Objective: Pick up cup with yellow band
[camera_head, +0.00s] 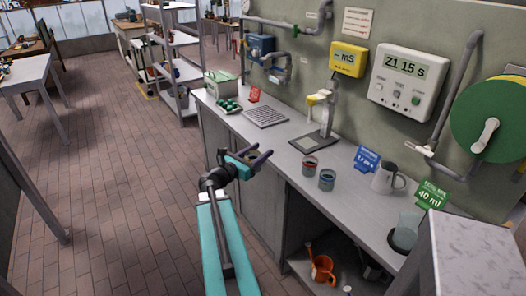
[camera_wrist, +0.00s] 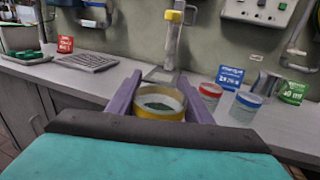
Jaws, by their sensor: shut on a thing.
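The cup with the yellow band (camera_wrist: 158,103) is between the two purple fingers of my gripper (camera_wrist: 160,97) in the wrist view. Its yellow rim faces the camera and something dark green shows inside it. My gripper is shut on this cup. In the head view my gripper (camera_head: 258,158) is in front of the counter's near edge, and the cup is mostly hidden between the fingers. A cup with a red band (camera_head: 309,166) and a cup with a blue band (camera_head: 327,179) stand on the counter to the right. They also show in the wrist view, red (camera_wrist: 209,92) and blue (camera_wrist: 246,104).
The grey counter (camera_head: 285,140) holds a dispenser stand (camera_head: 318,140), a drain grid (camera_head: 265,116), a green tray (camera_head: 228,106), a grey jug (camera_head: 384,178), and small signs. An orange watering can (camera_head: 322,268) sits on the shelf below. The brick floor at left is clear.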

